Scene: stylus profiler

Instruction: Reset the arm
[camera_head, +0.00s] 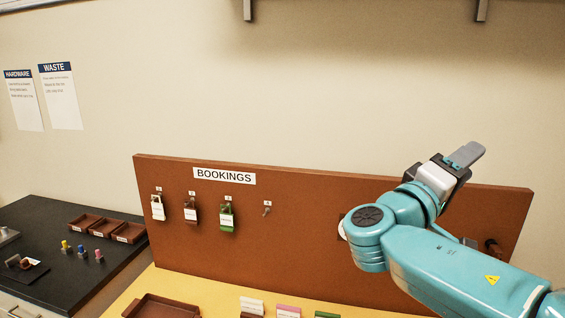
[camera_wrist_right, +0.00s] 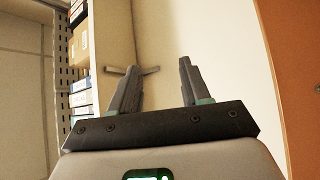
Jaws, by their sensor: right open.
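My right arm comes in from the lower right in the head view, and its gripper (camera_head: 467,156) is raised in front of the top edge of the brown board. In the right wrist view the right gripper (camera_wrist_right: 157,85) shows two grey fingers set apart with nothing between them. Beyond the fingers are a pale wall and a shelf. My left gripper is not in the head view. The arm hides part of the right half of the board.
A brown BOOKINGS board (camera_head: 300,235) holds several hanging tags on hooks. A yellow surface (camera_head: 215,292) below it carries a brown tray (camera_head: 160,306). A black bench (camera_head: 50,215) with small trays stands left. Shelving with boxes (camera_wrist_right: 80,60) shows in the wrist view.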

